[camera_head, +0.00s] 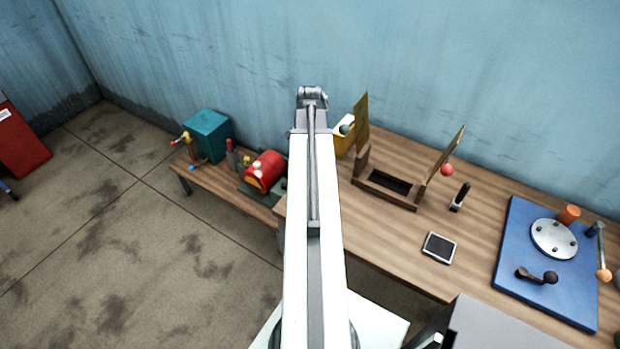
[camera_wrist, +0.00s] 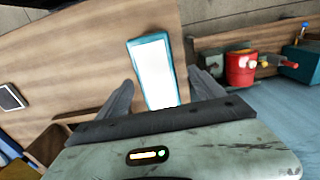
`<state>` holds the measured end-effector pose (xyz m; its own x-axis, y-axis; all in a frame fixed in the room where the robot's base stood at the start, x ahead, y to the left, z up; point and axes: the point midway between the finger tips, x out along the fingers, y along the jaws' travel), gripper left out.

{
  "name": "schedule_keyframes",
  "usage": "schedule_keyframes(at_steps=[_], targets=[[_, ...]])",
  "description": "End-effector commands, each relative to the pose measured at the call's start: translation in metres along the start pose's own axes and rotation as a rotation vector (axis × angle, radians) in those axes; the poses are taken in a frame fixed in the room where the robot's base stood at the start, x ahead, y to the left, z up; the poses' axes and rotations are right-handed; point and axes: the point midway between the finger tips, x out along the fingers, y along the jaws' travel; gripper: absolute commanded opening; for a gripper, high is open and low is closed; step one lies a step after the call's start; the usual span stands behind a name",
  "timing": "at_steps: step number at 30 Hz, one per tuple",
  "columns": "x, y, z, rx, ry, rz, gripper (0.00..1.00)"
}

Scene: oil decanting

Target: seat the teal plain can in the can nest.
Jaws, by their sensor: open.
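A teal-sided block with a bright white face (camera_wrist: 153,75), which looks like the plain can, is between the spread fingers of my gripper (camera_wrist: 160,98) in the wrist view. The fingers are open, one on either side of its near end; I cannot tell whether they touch it. In the head view my arm hides this can, and the gripper's fingers are not clear there. A wooden frame with a dark rectangular recess (camera_head: 388,184) and two upright panels stands on the bench to the right of my arm. It may be the can nest; I cannot tell for sure.
A yellow can (camera_head: 346,137) stands beside the frame's left panel. A red drum (camera_head: 265,170) and a teal box with a tap (camera_head: 207,135) are on the left bench. A dark pad (camera_head: 439,247) and a blue board (camera_head: 518,240) lie to the right, with bare wood between.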

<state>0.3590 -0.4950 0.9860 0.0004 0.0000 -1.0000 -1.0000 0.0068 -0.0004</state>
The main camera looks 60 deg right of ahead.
Motion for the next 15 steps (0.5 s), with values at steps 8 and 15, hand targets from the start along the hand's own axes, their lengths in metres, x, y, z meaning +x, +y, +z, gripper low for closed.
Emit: schedule_keyframes(at_steps=[8, 15], targets=[[0.019, 0.001, -0.001, 0.000, 0.000, 0.000, 0.78], [0.058, 0.004, -0.006, -0.001, 0.000, 0.000, 0.78]])
